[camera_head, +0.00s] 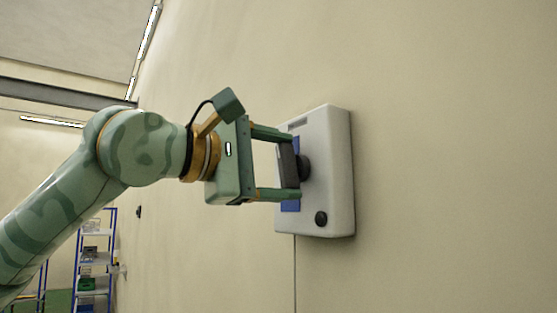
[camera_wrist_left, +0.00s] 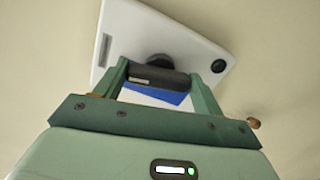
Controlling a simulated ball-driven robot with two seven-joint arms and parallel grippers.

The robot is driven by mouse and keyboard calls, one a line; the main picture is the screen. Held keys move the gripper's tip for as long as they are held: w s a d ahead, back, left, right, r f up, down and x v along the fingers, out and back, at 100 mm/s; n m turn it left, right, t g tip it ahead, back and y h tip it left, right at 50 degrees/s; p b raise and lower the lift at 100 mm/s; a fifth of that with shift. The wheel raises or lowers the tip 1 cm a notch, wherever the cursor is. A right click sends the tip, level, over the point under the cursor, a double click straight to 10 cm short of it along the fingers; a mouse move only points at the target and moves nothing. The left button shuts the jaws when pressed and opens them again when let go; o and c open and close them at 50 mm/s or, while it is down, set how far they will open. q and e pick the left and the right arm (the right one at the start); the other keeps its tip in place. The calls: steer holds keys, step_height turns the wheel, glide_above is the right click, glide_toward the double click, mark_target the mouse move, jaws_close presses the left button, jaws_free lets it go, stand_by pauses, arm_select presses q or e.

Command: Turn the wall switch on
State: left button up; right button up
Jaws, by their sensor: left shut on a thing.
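The wall switch is a light grey box (camera_head: 335,170) on the beige wall, with a blue panel and a black handle (camera_head: 288,165) on its front. A small black knob (camera_head: 321,218) sits low on the box. My left gripper (camera_head: 290,163) reaches the box from the left and is shut on the black handle, one finger above it and one below. In the left wrist view the handle (camera_wrist_left: 157,78) lies between the two fingers, with the box (camera_wrist_left: 125,35) behind. The handle's far side is partly hidden. My right gripper is not in view.
A bare beige wall (camera_head: 450,160) extends right of the box. A thin line runs down the wall below the box. Shelves with blue posts (camera_head: 95,258) stand far off at lower left.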

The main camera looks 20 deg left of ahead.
arm_select(q)
steer(key=shift+m, duration=1.1)
steer(key=shift+f, duration=0.1)
steer(key=o, duration=1)
steer(key=shift+b+v, duration=1.45)
steer(key=shift+v, duration=6.8)
